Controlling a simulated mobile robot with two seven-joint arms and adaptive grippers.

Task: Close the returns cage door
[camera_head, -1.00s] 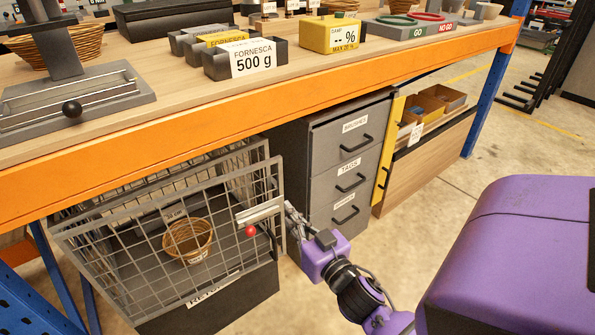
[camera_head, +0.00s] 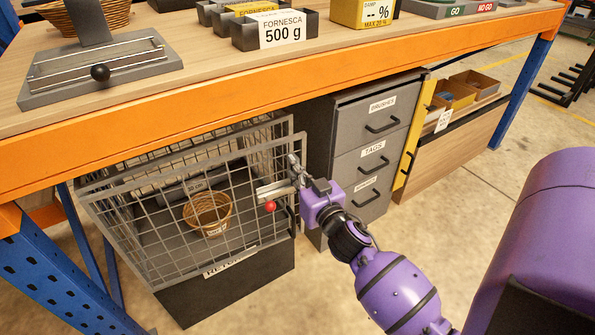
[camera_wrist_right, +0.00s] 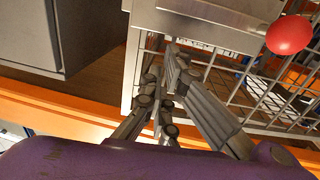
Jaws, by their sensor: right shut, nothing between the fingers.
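The returns cage (camera_head: 222,298) is a dark box with wire mesh sides under the bench. Its grey mesh door (camera_head: 176,262) faces me, with a latch plate (camera_head: 275,189) and red knob (camera_head: 270,206) near its right edge. I cannot tell whether the door is flush with the cage frame. My right gripper (camera_head: 293,163) is shut and empty at the door's right edge, just above the latch plate. In the wrist view its fingers (camera_wrist_right: 175,62) overlap the door's frame bar, close to the latch and knob; contact is unclear. My left gripper is out of view.
A wicker basket (camera_head: 208,212) stands inside the cage. A grey drawer unit (camera_head: 372,145) stands close to the cage's right. The bench's orange beam (camera_head: 230,125) runs above. Blue posts (camera_head: 60,275) stand at left. The floor (camera_head: 460,190) at right is open.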

